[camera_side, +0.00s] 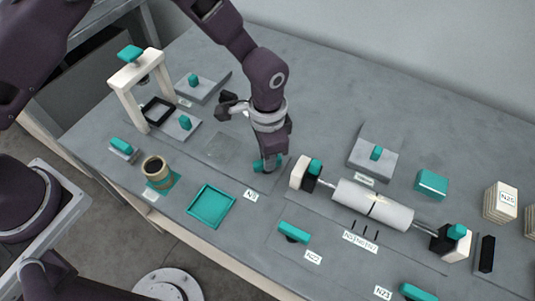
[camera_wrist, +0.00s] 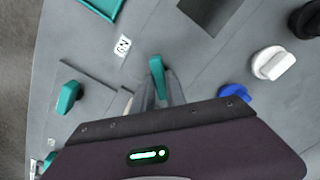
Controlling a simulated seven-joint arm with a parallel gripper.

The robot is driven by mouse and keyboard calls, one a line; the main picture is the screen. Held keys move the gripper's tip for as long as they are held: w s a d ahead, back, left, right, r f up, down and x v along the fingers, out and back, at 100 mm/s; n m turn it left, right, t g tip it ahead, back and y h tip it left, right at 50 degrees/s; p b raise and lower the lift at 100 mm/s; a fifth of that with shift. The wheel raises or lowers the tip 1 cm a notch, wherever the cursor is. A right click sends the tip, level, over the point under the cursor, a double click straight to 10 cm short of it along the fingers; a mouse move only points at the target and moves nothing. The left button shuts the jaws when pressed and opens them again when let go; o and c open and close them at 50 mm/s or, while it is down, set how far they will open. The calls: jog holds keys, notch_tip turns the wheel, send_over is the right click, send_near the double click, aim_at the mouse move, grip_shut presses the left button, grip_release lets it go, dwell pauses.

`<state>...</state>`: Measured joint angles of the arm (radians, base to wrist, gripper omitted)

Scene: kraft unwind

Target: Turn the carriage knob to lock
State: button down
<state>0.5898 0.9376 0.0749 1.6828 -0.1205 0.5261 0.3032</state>
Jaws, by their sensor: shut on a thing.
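My gripper (camera_side: 268,165) is low over the middle of the table, just left of the white roll (camera_side: 372,205). It is shut on a small teal knob (camera_side: 258,166). In the wrist view the fingers (camera_wrist: 158,92) close around the same bar-shaped teal knob (camera_wrist: 156,65). The fingers hide its lower part, and I see no mark showing its lock position. The roll lies between a left holder (camera_side: 299,173) and a right holder (camera_side: 461,246), each with a teal knob on top.
A teal tray (camera_side: 193,207) lies left of my gripper. A cup (camera_side: 154,170) and a white frame (camera_side: 118,85) stand further left. A teal block (camera_side: 432,183) and stacked pale blocks (camera_side: 500,201) are at the right. A white knob (camera_wrist: 272,63) shows in the wrist view.

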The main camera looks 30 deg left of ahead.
jog(key=n, duration=0.4)
jog(key=shift+n, duration=1.8)
jog(key=c, duration=1.4)
grip_release()
jog(key=shift+o, duration=0.2)
notch_tip(320, 180, up, 7)
jog(key=shift+r, duration=0.1)
